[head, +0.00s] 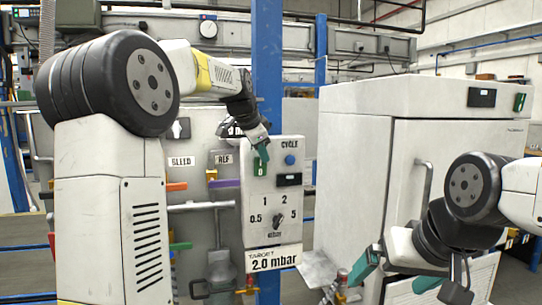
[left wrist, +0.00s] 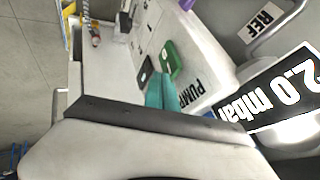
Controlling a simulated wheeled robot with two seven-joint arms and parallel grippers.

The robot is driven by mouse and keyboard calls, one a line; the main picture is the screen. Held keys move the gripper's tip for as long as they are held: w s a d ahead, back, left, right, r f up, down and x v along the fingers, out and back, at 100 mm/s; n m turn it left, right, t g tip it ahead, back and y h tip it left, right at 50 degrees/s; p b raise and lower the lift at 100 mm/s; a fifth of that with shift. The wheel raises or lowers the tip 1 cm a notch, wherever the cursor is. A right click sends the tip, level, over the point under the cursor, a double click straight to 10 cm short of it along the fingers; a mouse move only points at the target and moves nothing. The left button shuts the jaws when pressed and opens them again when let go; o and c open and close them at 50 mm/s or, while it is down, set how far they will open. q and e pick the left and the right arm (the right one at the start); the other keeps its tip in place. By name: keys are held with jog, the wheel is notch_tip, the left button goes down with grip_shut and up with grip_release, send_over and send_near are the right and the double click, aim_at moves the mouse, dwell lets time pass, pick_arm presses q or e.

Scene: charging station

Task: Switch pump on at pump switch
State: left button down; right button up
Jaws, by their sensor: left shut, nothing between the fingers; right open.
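The pump switch is a green rocker marked 0 (head: 259,169) at the upper left of a white control panel (head: 256,215). In the left wrist view, the green switch (left wrist: 173,58) sits beside the PUMP label (left wrist: 199,93). My left gripper (head: 262,152) is shut and empty, with its teal fingertips just in front of the switch and overlapping its upper part. In the left wrist view, the left fingertips (left wrist: 161,93) are close to the switch; I cannot tell whether they touch it. My right gripper (head: 396,275) is open and empty at the lower right, away from the panel.
The panel also has a blue button (head: 290,160), a dark display (head: 289,180) and a rotary dial (head: 278,219). A purple-handled lever (head: 225,184) and pipes are left of it. A white cabinet (head: 350,170) stands to the right, with its own green switch (head: 519,102).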

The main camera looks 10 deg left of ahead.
pick_arm(q)
jog(key=shift+w+a+r, duration=0.2)
jog(key=shift+w, duration=0.3)
jog(key=shift+r, duration=0.8)
